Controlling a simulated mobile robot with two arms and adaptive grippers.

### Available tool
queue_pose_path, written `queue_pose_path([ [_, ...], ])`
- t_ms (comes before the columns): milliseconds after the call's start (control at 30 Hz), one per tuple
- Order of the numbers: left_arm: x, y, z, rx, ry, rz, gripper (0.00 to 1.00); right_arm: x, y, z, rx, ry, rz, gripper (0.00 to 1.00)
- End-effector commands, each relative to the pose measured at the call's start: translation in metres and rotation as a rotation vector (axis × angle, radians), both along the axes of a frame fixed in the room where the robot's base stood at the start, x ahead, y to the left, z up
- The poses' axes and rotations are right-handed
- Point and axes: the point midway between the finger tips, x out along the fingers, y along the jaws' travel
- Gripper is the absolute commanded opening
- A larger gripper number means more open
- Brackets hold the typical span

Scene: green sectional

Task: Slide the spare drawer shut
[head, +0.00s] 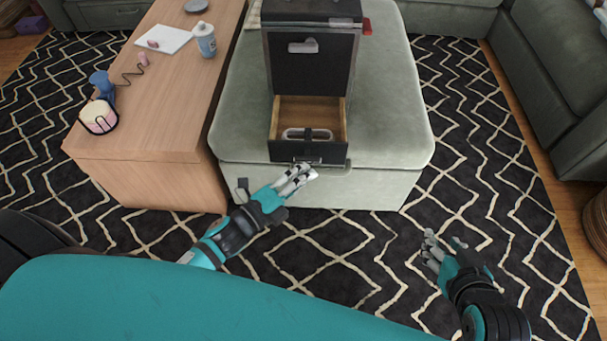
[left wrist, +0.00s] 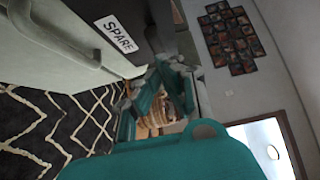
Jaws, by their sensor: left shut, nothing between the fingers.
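A small dark cabinet (head: 310,75) stands on the light green ottoman. Its lower drawer (head: 340,120) is pulled out toward me, showing a bare wooden inside. A white label reading SPARE (left wrist: 117,35) is on a dark front in the left wrist view. My left gripper (head: 303,173) is shut and empty, just in front of and below the drawer front. I cannot tell whether it touches the front. Its fingers also show in the left wrist view (left wrist: 155,95). My right gripper (head: 443,241) is apart from the cabinet, low at the right, its fingers spread and empty.
The ottoman (head: 390,110) has bare room around the cabinet. A wooden table (head: 165,110) stands close on the left, with a bottle (head: 204,40), a pink-and-white item (head: 99,116) and a blue item (head: 102,85). The patterned rug (head: 480,130) is clear at the right.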

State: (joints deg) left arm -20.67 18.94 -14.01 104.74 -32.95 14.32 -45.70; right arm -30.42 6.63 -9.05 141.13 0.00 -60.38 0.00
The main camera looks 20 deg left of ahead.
Motion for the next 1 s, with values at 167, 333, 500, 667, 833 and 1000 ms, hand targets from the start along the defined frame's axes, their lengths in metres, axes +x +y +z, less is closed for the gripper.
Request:
queue_pose_path([
  [167,0.002,0.001,0.000,0.000,0.001,0.000,0.00,0.002,0.001,0.001,0.003,-0.011,0.001,0.40],
  [333,0.002,0.001,0.000,-0.001,0.000,0.000,0.00,0.002,0.001,0.001,0.003,-0.011,0.001,0.40],
  [500,0.007,0.002,0.001,0.000,-0.001,0.000,0.00,0.001,0.000,0.001,0.001,-0.006,0.000,0.40],
  [667,0.025,0.008,0.002,0.003,-0.004,0.000,0.00,-0.001,0.000,0.000,-0.003,0.012,-0.001,0.40],
  [833,0.057,0.018,0.001,0.003,-0.004,0.000,0.00,-0.007,-0.003,-0.005,-0.011,0.048,-0.004,0.40],
  [1000,0.093,0.029,0.001,0.002,-0.003,0.001,0.00,-0.003,-0.001,-0.003,-0.002,0.012,-0.002,0.40],
])
